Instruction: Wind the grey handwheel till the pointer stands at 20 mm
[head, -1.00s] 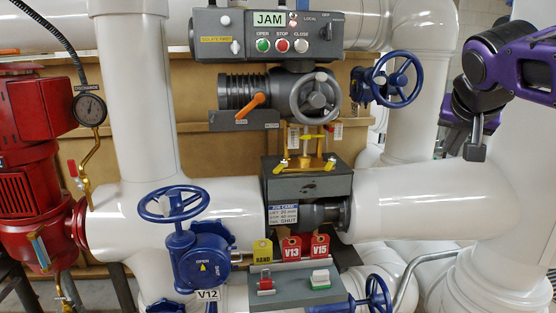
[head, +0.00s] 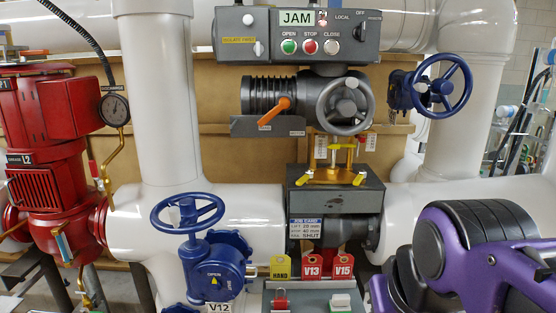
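The grey handwheel (head: 344,101) is on the side of the grey actuator (head: 312,92), above the valve body at the centre. A brass yoke with yellow parts (head: 335,176) stands below it on a dark grey box (head: 362,203). The pointer and its scale are too small to read there. My gripper is out of view. Only my purple and black arm links show at the lower right, apart from the handwheel.
An orange lever (head: 275,108) sits left of the handwheel. The control box (head: 297,38) above reads JAM, with a lit red lamp. Blue handwheels stand at right (head: 444,86) and lower left (head: 187,212). Tags (head: 312,266) hang below the job card (head: 305,229).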

